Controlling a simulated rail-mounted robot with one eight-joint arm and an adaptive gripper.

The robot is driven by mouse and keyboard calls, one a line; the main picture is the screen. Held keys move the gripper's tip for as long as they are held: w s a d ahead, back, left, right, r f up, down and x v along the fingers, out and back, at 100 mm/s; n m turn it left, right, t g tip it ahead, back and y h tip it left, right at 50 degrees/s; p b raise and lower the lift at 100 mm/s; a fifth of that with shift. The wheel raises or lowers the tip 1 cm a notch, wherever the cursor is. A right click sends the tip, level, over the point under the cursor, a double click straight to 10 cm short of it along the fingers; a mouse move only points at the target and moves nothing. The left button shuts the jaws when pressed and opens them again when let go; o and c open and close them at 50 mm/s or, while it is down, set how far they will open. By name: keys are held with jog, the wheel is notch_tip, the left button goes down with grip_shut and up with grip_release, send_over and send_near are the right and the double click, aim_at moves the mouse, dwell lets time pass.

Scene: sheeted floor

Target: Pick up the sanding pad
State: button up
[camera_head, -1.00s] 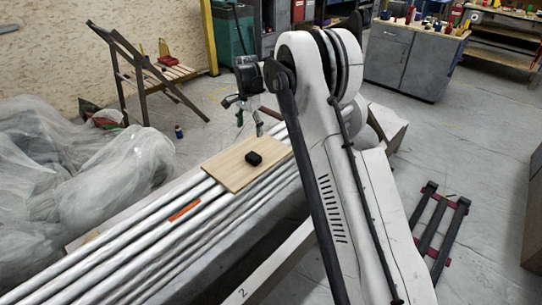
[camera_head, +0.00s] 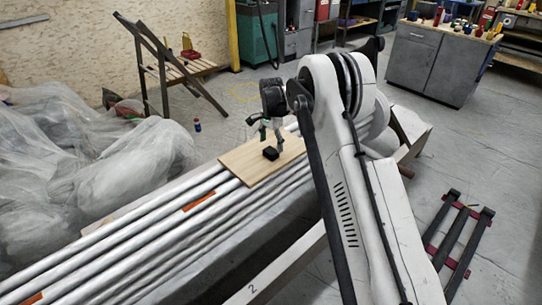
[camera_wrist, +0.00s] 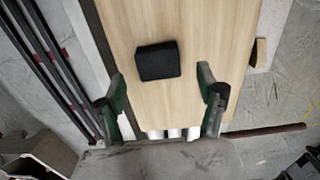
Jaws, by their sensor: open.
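The sanding pad (camera_head: 271,153) is a small black block lying on a light wooden board (camera_head: 240,165). In the wrist view the pad (camera_wrist: 158,61) sits on the board (camera_wrist: 205,40), beyond the fingertips and between their lines, a little left of centre. My gripper (camera_head: 270,130) is just above and behind the pad in the head view. In the wrist view my gripper (camera_wrist: 164,90) has its two green-and-dark fingers spread wide with nothing between them. The fingers look apart from the pad; the exact height above it is hard to tell.
The board rests across several long white pipes (camera_head: 130,240). Plastic-wrapped bundles (camera_head: 120,180) lie to the left. A folding wooden chair (camera_head: 170,70) stands behind. A grey cabinet (camera_head: 430,60) is at the back right. A dark rack (camera_head: 460,235) lies on the floor at right.

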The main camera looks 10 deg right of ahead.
aim_at(271, 150)
notch_tip(271, 150, down, 4)
jog(key=shift+s+a+f+b, duration=0.1)
jog(key=shift+s+f+b, duration=0.05)
jog(key=shift+b, duration=0.65)
jog(key=c, duration=1.2)
jog(key=shift+o, duration=0.2)
jog(key=shift+r+p, duration=0.4)
jog(key=shift+r, duration=0.35)
jog(key=r, duration=0.1)
jog(key=a+r+p, duration=0.1)
jog(key=r, duration=0.1)
jog(key=shift+s+r, duration=0.15)
jog(key=shift+r, duration=0.15)
jog(key=s+a+r+p, duration=0.3)
jog(key=a+r, duration=0.3)
jog(key=a, duration=0.4)
jog(key=shift+a, duration=0.1)
